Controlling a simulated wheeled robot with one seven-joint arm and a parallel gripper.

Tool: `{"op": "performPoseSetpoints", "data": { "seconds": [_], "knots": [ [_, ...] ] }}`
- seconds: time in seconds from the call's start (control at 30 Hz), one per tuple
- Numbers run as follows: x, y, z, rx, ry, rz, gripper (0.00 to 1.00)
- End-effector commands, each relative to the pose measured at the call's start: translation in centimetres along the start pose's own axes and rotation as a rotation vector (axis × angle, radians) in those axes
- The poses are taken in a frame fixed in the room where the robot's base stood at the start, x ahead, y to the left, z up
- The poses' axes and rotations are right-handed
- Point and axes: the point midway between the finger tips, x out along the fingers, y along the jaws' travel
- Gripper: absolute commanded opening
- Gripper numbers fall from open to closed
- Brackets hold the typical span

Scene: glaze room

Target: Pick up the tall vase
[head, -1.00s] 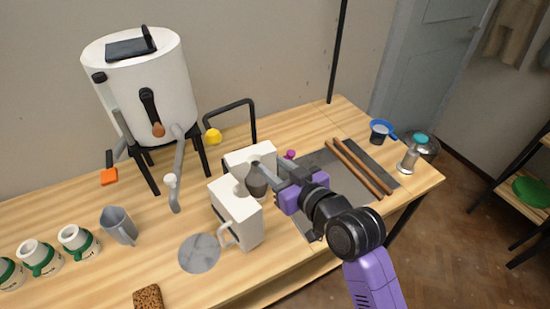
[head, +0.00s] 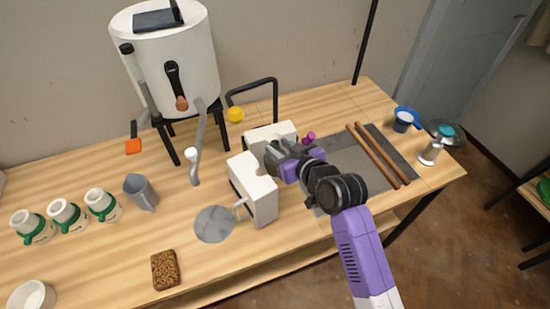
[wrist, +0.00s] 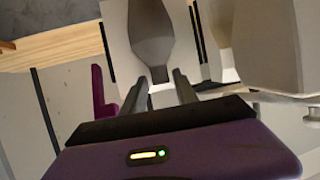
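The tall vase (wrist: 152,30) is dark grey with a wide body and a narrow neck. In the wrist view its body is ahead of my gripper (wrist: 160,76), and its neck end lies between the two fingertips. The fingers look apart, with a small gap on each side of the neck. In the head view my gripper (head: 277,151) is among white blocks on the table, and it hides most of the vase there.
A white block with a handle (head: 253,188) stands close in front of the gripper, another white block (head: 270,136) behind. A purple item (head: 309,138) is near. Rods (head: 378,156) lie on a grey slab at right. A grey jug (head: 141,192) stands left.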

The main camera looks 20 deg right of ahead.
Motion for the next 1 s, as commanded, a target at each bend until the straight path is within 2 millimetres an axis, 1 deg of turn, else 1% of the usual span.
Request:
{"op": "performPoseSetpoints", "data": {
  "seconds": [0.1,0.27,0.37,0.43,0.47,0.77,0.93,1.0],
  "knots": [
    [0.33,-0.03,0.04,0.0,0.0,0.0,0.35],
    [0.32,-0.03,0.05,0.0,0.0,0.0,0.35],
    [0.31,-0.03,0.05,0.0,0.0,0.0,0.18],
    [0.31,-0.03,0.04,0.0,0.0,0.0,0.04],
    [0.3,-0.03,0.05,0.0,0.0,0.0,0.0],
    [0.29,-0.02,-0.05,-0.001,0.002,0.0,0.0],
    [0.17,0.01,-0.51,-0.003,0.004,0.001,0.0],
    [-0.63,0.01,-0.05,0.0,0.0,0.001,0.0]
  ]
}}
